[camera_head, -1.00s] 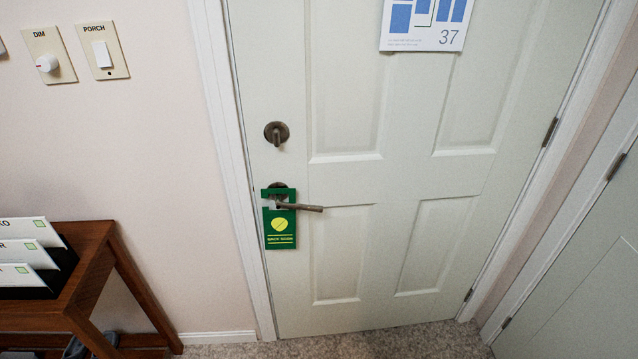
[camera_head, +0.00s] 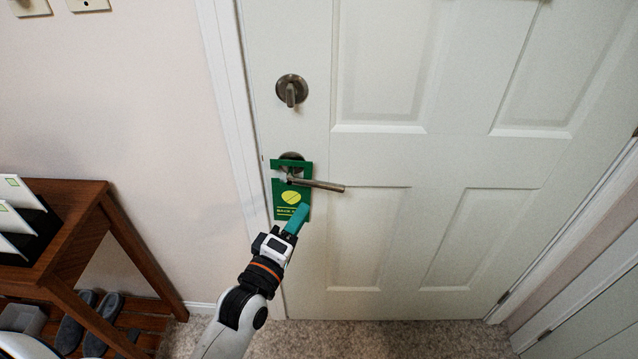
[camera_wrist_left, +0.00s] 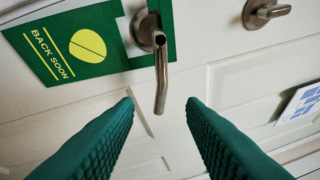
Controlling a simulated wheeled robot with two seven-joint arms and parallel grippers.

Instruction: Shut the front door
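The pale front door (camera_head: 375,235) fills the middle and right of the head view. Its left edge stands close to the white frame; I cannot tell whether it is latched. A metal lever handle (camera_head: 322,184) sticks out to the right, with a round deadbolt knob (camera_head: 290,91) above. A green "back soon" hanger (camera_head: 289,196) hangs on the handle's neck. My left gripper (camera_head: 299,213) is just below the handle, overlapping the hanger's lower part in view. In the left wrist view its green fingers (camera_wrist_left: 160,105) are apart and empty; the lever (camera_wrist_left: 161,80) lies ahead, pointing between them. My right gripper is not in view.
A wooden hall table (camera_head: 85,215) with white cards in a dark holder stands at left, with dark slippers (camera_head: 90,318) on its lower shelf. Carpet (camera_head: 390,338) lies before the door. Another pale door or panel (camera_head: 600,325) is at lower right.

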